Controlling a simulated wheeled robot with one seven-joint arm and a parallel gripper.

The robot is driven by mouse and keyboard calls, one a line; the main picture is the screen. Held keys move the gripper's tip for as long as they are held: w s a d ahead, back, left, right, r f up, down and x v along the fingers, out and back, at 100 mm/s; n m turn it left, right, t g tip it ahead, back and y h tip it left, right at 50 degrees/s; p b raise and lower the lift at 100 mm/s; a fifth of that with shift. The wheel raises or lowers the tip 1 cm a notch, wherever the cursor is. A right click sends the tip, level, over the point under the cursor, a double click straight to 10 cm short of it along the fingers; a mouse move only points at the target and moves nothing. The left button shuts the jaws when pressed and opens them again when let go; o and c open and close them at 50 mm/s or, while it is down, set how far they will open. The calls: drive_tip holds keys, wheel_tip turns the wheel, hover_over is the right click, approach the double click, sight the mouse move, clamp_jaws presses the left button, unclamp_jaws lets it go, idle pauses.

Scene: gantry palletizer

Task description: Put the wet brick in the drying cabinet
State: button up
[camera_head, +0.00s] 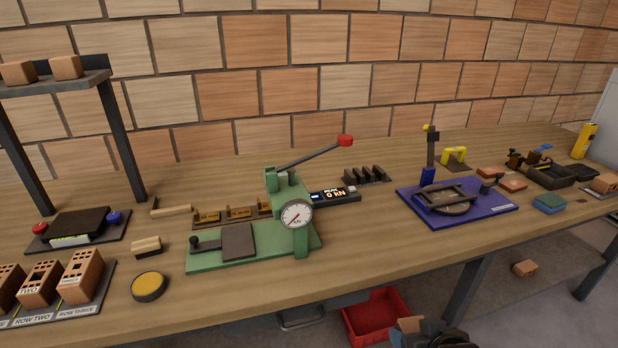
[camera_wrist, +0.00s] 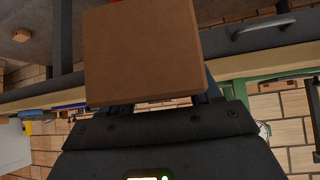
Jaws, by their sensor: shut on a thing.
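A plain brown brick (camera_wrist: 145,52) fills the upper middle of the wrist view. My gripper (camera_wrist: 160,105) is shut on it, with the fingertips mostly hidden behind the brick. In the head view, my dark gripper (camera_head: 432,334) is at the bottom edge, in front of and below the bench, and part of the held brick (camera_head: 409,325) shows there. A pale grey upright panel (camera_head: 608,105) stands at the far right edge, cut off by the frame; I cannot tell whether it is the drying cabinet. Whether the brick is wet cannot be told.
The wooden bench (camera_head: 355,235) holds a green press (camera_head: 240,250), a blue plate (camera_head: 470,215) with a fixture, and holed bricks (camera_head: 83,277). A red bin (camera_head: 375,315) stands beneath the bench beside my gripper. A loose brick (camera_head: 525,268) lies below at right, near a bench leg (camera_head: 467,290).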

drive_tip(key=shift+w+d+f+m+h, duration=0.3)
drive_tip(key=shift+d+f+m+h, duration=0.1)
drive_tip(key=shift+d+m, duration=0.2)
drive_tip(key=s+f, duration=0.4)
drive_tip(key=f, duration=0.1)
drive_tip(key=shift+s+f, duration=0.25)
drive_tip(key=shift+f, duration=0.15)
drive_tip(key=shift+d, duration=0.2)
